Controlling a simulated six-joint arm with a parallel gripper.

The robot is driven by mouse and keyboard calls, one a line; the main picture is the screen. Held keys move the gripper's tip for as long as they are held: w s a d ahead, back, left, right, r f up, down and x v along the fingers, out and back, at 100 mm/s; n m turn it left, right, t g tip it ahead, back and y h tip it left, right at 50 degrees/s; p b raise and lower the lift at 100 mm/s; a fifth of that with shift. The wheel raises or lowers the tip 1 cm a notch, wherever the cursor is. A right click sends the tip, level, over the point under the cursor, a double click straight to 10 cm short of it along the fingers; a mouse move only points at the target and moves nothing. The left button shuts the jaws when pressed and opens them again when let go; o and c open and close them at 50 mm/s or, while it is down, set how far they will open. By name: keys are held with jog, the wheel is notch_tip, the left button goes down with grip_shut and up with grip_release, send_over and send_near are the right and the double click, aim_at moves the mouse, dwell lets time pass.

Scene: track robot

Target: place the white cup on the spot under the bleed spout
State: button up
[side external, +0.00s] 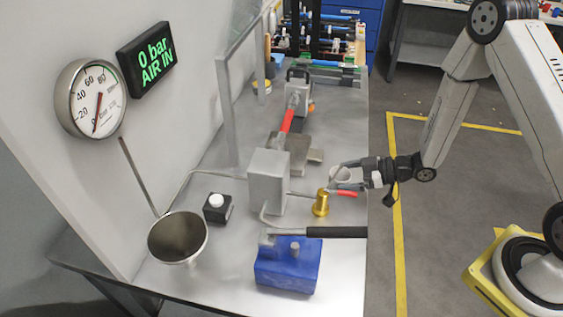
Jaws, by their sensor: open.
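The small white cup (340,174) stands near the right edge of the metal bench, partly hidden by my gripper. My gripper (346,168) reaches in from the right, with its open fingers at the cup; I cannot tell whether they touch it. A brass fitting (321,204) with a red lever (344,193) is just in front of the cup, beside a grey block (268,180) with thin pipes. I cannot clearly make out the bleed spout or the spot under it.
A blue hand pump (288,270) with a long dark handle (337,232) is at the front. A metal bowl (177,238) and a black box with a white knob (217,207) are at left. A gauge (92,98) and a display reading 0 bar (145,58) hang on the wall.

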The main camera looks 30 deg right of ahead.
jog(key=v, duration=1)
jog(key=shift+f, duration=0.1)
dwell(0.5)
notch_tip(320, 180, up, 5)
jog(key=w+d+m+g+h, duration=0.1)
jog(key=d+m+g+h, duration=0.15)
jog(key=m+h, duration=0.55)
jog(key=s+a+r+m+g+h, duration=0.1)
jog(key=s+a+r+g, duration=0.2)
jog(key=s+a, duration=0.3)
jog(key=shift+s+a+g, duration=0.3)
jog(key=shift+s+g, duration=0.05)
jog(key=shift+g, duration=0.3)
